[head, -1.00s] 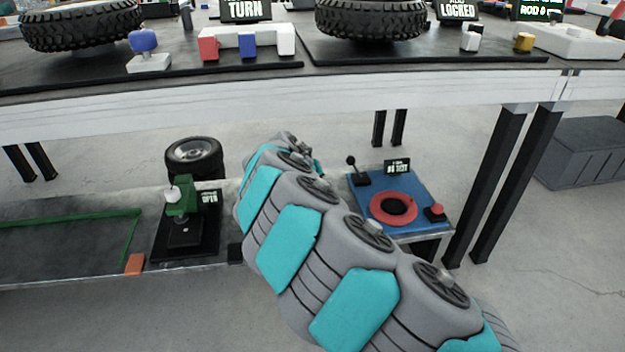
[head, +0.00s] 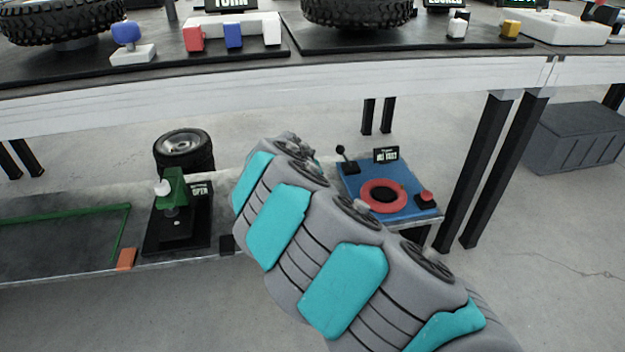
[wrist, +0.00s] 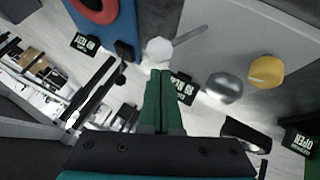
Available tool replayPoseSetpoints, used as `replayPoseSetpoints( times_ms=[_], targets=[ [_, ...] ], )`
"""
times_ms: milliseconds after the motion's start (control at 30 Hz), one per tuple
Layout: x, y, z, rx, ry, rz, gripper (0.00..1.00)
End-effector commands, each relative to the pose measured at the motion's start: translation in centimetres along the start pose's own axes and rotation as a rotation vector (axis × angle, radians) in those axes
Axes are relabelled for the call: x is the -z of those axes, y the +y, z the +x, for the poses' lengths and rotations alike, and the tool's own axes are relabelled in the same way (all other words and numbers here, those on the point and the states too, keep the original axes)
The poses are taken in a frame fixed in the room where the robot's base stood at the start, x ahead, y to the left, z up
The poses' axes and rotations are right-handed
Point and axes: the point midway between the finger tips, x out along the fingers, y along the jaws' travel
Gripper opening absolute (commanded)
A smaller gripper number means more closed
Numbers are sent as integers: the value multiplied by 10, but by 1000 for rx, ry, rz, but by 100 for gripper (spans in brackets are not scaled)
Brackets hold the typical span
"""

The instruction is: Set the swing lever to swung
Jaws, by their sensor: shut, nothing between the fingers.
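In the wrist view, a round white knob (wrist: 158,50) with a thin grey rod (wrist: 190,35) running off to its right looks like the swing lever. A small black sign (wrist: 183,88) stands beside it; I cannot read its words surely. My gripper (wrist: 160,74) has its green fingers shut and empty, tips just short of the knob; I cannot tell whether they touch it. In the head view my own arm hides the lever and the gripper.
A blue board (head: 350,178) with a red ring (head: 362,190), black joystick (head: 346,158) and red button (head: 426,197) lies right of my arm. A green device (head: 172,188) stands left. The tabletop (head: 240,85) runs above the low shelf. A grey dome (wrist: 225,86) and yellow knob (wrist: 267,72) are near the gripper.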

Motion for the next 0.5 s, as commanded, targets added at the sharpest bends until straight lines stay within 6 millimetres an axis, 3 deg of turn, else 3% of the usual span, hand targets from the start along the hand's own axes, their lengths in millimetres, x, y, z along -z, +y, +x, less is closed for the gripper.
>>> replayPoseSetpoints(
  times_ms=[500],
  targets=[
    [-8,13,10,41,-4,27,0]
  ],
)
